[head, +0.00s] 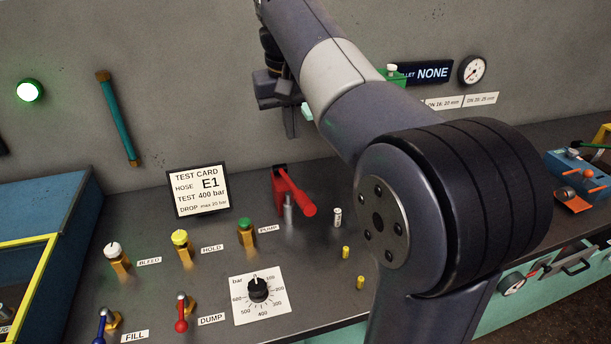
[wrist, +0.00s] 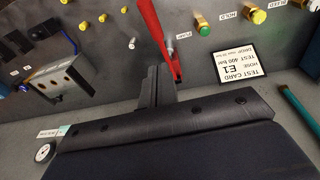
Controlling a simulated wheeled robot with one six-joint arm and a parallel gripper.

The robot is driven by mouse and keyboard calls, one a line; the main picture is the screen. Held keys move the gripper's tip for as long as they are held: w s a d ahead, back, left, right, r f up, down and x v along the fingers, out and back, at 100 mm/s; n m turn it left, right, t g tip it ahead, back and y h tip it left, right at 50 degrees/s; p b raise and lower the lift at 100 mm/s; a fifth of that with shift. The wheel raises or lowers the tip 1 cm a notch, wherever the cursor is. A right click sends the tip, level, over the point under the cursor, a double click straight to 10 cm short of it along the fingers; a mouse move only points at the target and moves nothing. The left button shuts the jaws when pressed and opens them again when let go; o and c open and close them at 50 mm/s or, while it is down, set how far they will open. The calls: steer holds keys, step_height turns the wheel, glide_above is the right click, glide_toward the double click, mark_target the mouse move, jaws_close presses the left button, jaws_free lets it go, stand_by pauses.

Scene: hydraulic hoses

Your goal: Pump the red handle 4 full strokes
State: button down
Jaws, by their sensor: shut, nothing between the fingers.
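The red handle (head: 297,194) stands on the pump on the bench. It slopes from its red bracket at the back down to a thick grip end at the front right, above a metal post. It also shows in the wrist view (wrist: 152,32), long and red. My gripper (head: 291,126) hangs above and behind the handle in the head view, apart from it. In the wrist view its fingers (wrist: 159,84) are shut together and empty, with the handle's bracket end close beside them in the picture. Whether they touch there I cannot tell.
A test card (head: 200,190) reading E1, 400 bar stands left of the handle. Green (head: 245,228), yellow (head: 182,243) and white (head: 115,254) knobs and a bar dial (head: 258,291) are in front.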

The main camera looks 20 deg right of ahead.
glide_above(301, 196)
step_height(301, 196, down, 12)
steer(key=shift+a+f+b, duration=0.15)
steer(key=shift+f+b, duration=0.05)
steer(key=shift+b, duration=0.2)
steer(key=shift+s+f, duration=0.2)
steer(key=shift+f, duration=0.45)
